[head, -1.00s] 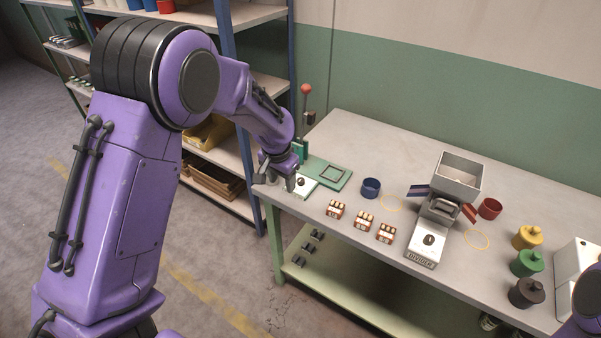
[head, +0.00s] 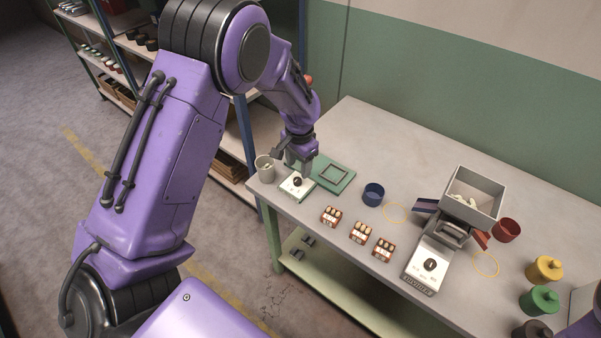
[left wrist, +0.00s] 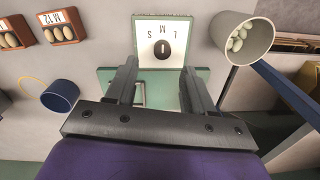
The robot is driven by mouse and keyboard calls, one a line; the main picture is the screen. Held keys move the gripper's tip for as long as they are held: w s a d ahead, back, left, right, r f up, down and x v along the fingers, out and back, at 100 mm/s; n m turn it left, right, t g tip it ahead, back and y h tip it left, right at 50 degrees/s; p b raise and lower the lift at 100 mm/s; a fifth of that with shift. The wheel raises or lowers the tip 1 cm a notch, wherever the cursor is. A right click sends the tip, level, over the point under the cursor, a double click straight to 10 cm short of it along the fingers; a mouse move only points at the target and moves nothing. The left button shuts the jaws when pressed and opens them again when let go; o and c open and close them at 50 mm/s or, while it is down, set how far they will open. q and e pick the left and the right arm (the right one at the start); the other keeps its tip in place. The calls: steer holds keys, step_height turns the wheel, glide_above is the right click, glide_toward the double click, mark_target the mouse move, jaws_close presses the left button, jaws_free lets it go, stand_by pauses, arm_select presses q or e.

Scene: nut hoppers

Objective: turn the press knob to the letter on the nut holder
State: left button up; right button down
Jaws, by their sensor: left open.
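The white press panel (head: 297,186) with its black knob (head: 297,181) sits at the left end of the table, by the green press base (head: 335,175). In the left wrist view the knob (left wrist: 163,49) is under the letters S, M and L, which appear upside down. My left gripper (left wrist: 160,75) is open and empty, just above the panel, its fingertips near the knob but apart from it. Small brown nut holders (head: 331,216) with several nuts stand on the table; one label in the left wrist view (left wrist: 62,26) seems to read M 12. My right gripper is out of view.
A grey cup (head: 265,169) stands left of the panel; the left wrist view shows pale nuts in it (left wrist: 262,40). A blue cup (head: 373,194), the divider machine (head: 427,262) with its hopper (head: 474,207), and coloured pots (head: 545,270) stand to the right.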

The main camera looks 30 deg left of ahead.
mark_target(298, 179)
arm_select(q)
steer(key=f, duration=0.5)
steer(key=shift+w+a+f+p, duration=0.1)
steer(key=shift+a+f+p, duration=0.05)
steer(key=shift+a+p, duration=0.2)
steer(key=shift+f, duration=0.4)
steer(key=shift+d, duration=0.1)
jaws_close()
